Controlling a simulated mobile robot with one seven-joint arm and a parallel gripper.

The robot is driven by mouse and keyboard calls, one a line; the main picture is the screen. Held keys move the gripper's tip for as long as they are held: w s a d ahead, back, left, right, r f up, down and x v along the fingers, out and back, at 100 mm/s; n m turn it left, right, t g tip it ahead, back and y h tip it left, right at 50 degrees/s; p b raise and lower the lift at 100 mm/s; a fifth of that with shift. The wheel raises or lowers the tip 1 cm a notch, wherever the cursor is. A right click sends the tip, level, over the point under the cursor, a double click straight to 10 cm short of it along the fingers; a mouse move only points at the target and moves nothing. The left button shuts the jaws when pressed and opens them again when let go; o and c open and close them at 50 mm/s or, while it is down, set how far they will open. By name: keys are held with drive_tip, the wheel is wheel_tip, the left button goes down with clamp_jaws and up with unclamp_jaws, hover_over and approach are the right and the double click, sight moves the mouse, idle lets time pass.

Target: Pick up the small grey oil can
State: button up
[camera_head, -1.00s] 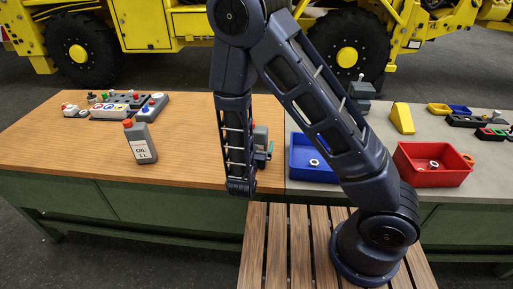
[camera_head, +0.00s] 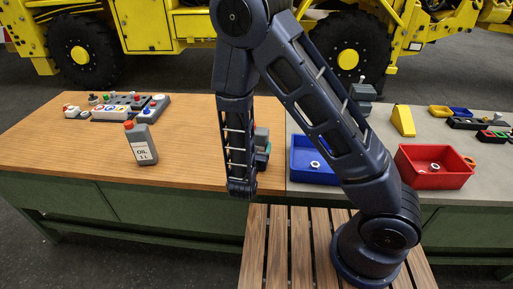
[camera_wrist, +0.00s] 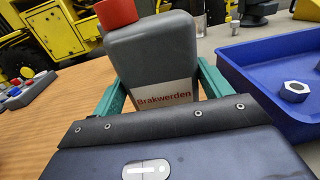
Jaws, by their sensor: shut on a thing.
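A grey can with a red cap and a white label reading "OIL 1L" (camera_head: 141,146) stands upright on the wooden tabletop at the left in the head view, well apart from my gripper. In the wrist view my gripper (camera_wrist: 156,92) has its teal fingers shut on another grey can with a red cap (camera_wrist: 152,58). Its label reads "Brakwerden". In the head view my arm mostly hides this can; a grey part of it (camera_head: 262,136) shows beside my forearm. I cannot tell whether it touches the table.
A blue bin (camera_head: 309,174) with a nut stands right of my gripper, and a red bin (camera_head: 434,177) further right. Control boxes (camera_head: 118,108) lie at the back left. A yellow wedge (camera_head: 403,120) stands behind the bins. The wooden top near the oil can is clear.

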wheel_tip(320, 180, up, 18)
drive_tip(key=shift+f, duration=0.15)
idle(0.7)
drive_tip(key=shift+w, duration=0.1)
